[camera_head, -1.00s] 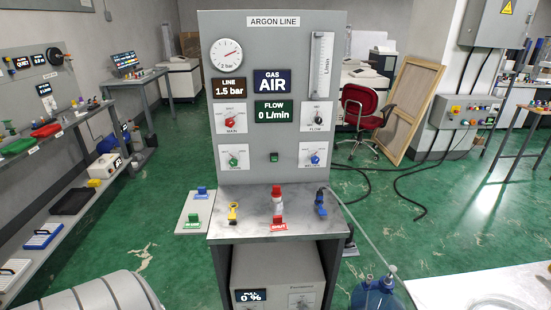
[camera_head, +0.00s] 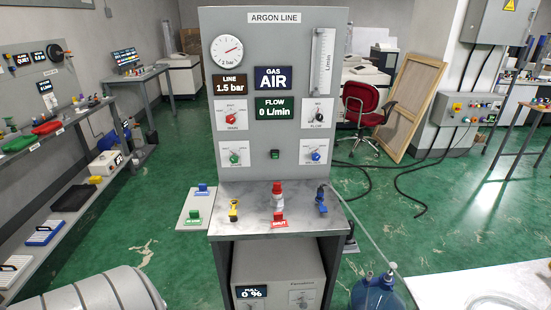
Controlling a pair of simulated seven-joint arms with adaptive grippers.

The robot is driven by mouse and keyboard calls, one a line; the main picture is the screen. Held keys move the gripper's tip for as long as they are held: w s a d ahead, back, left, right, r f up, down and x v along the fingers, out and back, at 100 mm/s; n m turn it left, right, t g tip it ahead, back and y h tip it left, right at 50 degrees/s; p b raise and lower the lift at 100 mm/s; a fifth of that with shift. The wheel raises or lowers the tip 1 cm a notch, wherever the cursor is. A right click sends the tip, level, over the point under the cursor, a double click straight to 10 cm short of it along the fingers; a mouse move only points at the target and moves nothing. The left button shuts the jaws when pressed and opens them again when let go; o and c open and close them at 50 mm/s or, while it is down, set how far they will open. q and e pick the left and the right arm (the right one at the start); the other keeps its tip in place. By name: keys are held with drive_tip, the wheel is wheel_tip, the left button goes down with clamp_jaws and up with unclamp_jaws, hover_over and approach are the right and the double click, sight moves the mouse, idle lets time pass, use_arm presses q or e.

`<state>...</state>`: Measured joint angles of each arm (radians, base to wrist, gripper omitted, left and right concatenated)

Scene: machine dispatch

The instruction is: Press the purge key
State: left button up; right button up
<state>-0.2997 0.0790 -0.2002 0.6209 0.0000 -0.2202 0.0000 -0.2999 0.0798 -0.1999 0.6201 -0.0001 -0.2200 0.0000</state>
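The argon line panel (camera_head: 302,50) stands upright in the middle of the head view. Its displays read LINE 1.5 bar, GAS AIR and FLOW 0 L/min. A small green key (camera_head: 275,154) sits low in the middle of the panel, between a green knob (camera_head: 234,159) and a blue knob (camera_head: 315,156). I cannot read a purge label on it. A red knob (camera_head: 232,118) and a black knob (camera_head: 318,112) are above. Neither of my grippers shows in this view.
The panel's shelf (camera_head: 255,218) holds a yellow piece (camera_head: 233,211), a red piece (camera_head: 278,195) by a red SHUT tag (camera_head: 279,220), and a blue piece (camera_head: 321,200). A blue bottle (camera_head: 378,292) with a tube stands at the lower right.

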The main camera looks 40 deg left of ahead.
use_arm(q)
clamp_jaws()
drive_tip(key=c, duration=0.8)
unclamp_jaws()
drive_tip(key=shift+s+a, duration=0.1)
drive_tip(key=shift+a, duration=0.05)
